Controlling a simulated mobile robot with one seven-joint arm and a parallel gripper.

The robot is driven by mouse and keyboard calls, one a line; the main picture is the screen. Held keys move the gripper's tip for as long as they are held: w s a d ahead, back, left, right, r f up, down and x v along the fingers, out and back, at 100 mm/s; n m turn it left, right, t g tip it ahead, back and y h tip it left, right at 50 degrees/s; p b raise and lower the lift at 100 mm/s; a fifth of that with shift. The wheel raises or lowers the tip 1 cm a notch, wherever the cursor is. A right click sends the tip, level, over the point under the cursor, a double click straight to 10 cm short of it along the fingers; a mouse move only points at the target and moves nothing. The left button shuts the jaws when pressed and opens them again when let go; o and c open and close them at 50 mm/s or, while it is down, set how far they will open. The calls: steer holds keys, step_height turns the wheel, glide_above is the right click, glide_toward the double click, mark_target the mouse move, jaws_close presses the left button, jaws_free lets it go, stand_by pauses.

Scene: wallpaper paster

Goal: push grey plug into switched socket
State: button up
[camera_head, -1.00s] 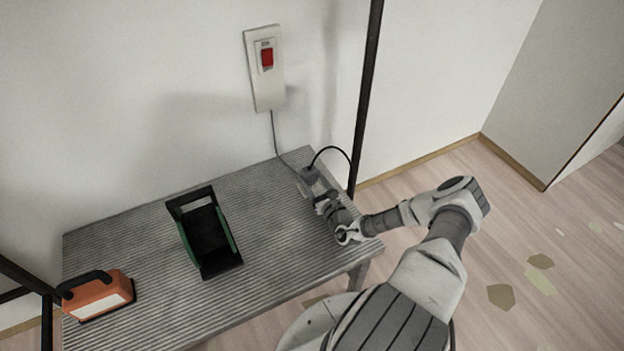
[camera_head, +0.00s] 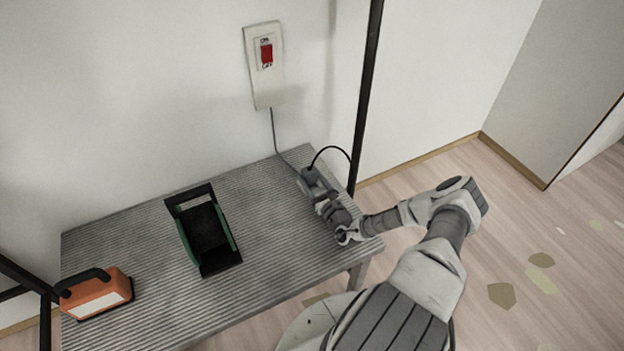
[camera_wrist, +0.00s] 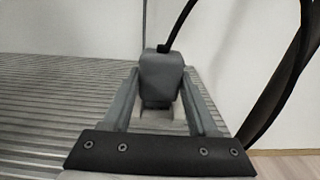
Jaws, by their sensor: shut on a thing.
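The grey plug (camera_wrist: 161,78) is a small block with a black cord leaving its top. In the wrist view it stands between the two fingers of my gripper (camera_wrist: 163,103), which is shut on it. In the head view the plug (camera_head: 309,176) and my gripper (camera_head: 314,186) are low at the right back of the table. Pale surfaces show below the plug in the wrist view. I cannot tell whether they belong to the socket or whether the plug's pins are inserted. A pale wall unit with a red switch (camera_head: 267,53) has a thin cord running down to the table near the plug.
The ribbed grey table (camera_head: 150,235) has free room between the plug and the green and black open carrier (camera_head: 206,232). An orange case with a black handle (camera_head: 95,294) sits at the left. A black post (camera_head: 366,90) rises close behind my gripper.

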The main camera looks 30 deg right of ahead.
mark_target(312, 173)
steer(key=shift+f, duration=0.5)
steer(key=o, duration=1.6)
steer(key=shift+c, duration=0.2)
steer(key=shift+r, duration=0.1)
steer(key=shift+r+p, duration=3.25)
steer(key=shift+r, duration=0.15)
